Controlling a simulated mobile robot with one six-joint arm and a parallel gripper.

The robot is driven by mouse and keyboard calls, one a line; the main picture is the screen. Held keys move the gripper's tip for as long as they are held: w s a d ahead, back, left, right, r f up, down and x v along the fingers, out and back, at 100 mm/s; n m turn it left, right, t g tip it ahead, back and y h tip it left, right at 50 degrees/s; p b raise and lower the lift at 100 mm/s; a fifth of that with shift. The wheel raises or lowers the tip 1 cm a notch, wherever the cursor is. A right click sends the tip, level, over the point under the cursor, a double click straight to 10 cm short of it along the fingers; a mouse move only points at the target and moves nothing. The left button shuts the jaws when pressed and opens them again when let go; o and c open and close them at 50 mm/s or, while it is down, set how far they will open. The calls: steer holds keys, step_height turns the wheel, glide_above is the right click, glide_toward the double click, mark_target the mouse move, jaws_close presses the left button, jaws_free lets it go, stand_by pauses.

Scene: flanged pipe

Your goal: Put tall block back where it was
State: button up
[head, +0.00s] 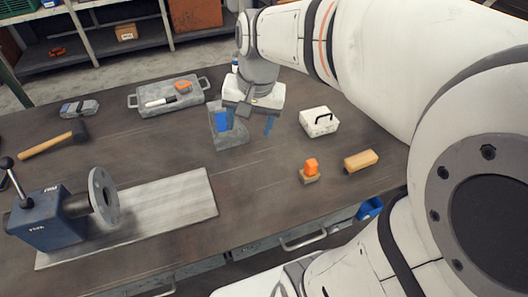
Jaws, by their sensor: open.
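No thing in the head view is clearly a tall block. A pale wooden block (361,160) lies lengthwise on the right of the dark workbench. A smaller orange piece (311,166) stands on a wooden base to its left. My gripper (246,124) points down over the middle of the bench, open, with blue fingers spread apart. Its left finger overlaps a grey box-like piece (230,142) in the picture; I cannot tell whether they touch. I see nothing held between the fingers.
A white box with a black handle (319,121) stands right of my gripper. A grey tray (133,101) holds a marker and an orange item. A hammer (50,141) lies left. A blue flanged-pipe fixture (48,226) and pale plate (185,201) are front left. Bare bench lies at centre front.

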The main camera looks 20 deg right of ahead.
steer(key=s+f+n+t+h, duration=0.1)
steer(key=s+f+n, duration=0.2)
steer(key=s, duration=0.6)
steer(key=shift+d+f+n, duration=0.25)
steer(key=shift+d+n, duration=0.15)
steer(key=shift+n, duration=0.8)
